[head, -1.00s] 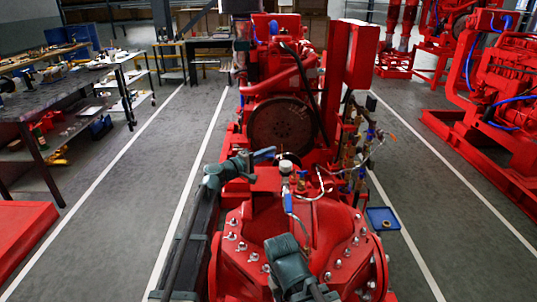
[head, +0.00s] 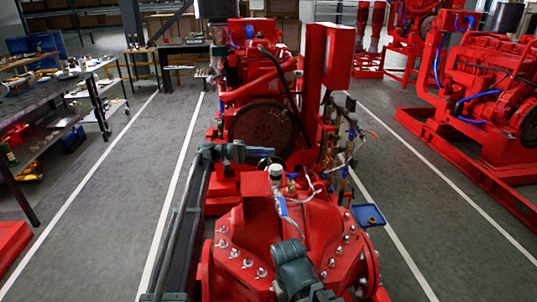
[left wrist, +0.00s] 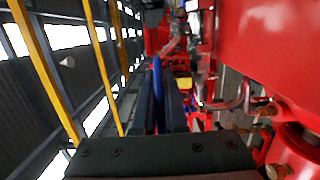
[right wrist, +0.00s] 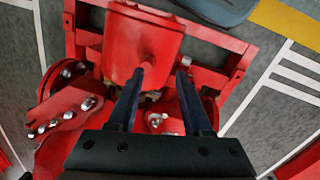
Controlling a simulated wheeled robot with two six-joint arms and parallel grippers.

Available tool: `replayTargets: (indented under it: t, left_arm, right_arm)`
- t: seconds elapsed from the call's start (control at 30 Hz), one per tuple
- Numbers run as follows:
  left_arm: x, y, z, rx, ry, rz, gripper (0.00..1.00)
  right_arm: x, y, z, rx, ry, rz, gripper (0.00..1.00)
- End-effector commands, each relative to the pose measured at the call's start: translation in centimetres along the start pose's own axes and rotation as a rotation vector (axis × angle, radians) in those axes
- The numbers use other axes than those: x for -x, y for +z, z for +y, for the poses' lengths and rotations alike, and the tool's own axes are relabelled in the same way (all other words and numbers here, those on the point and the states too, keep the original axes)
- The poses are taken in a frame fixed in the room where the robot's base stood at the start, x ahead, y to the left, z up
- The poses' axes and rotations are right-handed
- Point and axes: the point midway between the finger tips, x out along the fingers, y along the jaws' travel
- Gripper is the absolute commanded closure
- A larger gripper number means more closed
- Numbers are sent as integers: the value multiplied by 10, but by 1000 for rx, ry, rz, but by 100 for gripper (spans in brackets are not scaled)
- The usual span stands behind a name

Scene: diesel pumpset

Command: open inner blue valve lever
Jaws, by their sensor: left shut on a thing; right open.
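My left gripper (head: 262,153) reaches in from the left, level, in front of the engine's flywheel. In the left wrist view its fingers (left wrist: 158,82) are shut on a blue lever (left wrist: 157,92), which runs lengthwise between them. In the head view the gripper mostly hides that lever. My right gripper (right wrist: 158,75) is open and empty above the red pump casing. In the head view its fingers are hidden behind my right wrist.
The red pump casing (head: 325,250) with several bolts fills the front. Thin hoses and brass fittings (head: 335,150) stand at the right of the engine. A blue tray (head: 368,216) lies on the right. A workbench (head: 40,98) stands at left; the floor between is clear.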

Motion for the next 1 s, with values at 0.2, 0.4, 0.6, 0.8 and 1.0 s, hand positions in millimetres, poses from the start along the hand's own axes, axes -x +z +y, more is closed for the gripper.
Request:
replayTargets:
  t: [0.2, 0.4, 0.6, 0.8, 1.0]
  left_arm:
    - [-4, -4, 0, 0, -2, -87, 100]
    - [-7, -3, 0, 0, -2, -123, 100]
    - [-7, -2, 0, 0, -2, -132, 100]
    - [-8, -2, 0, 0, -2, -132, 100]
    - [-8, -2, 0, 0, -1, -131, 65]
  right_arm:
    - [0, 0, 0, 0, 0, 0, 50]
    - [0, 0, 0, 0, 0, 0, 50]
    - [0, 0, 0, 0, 0, 0, 50]
    - [0, 0, 0, 0, 0, 0, 50]
    - [0, 0, 0, 0, 0, 0, 50]
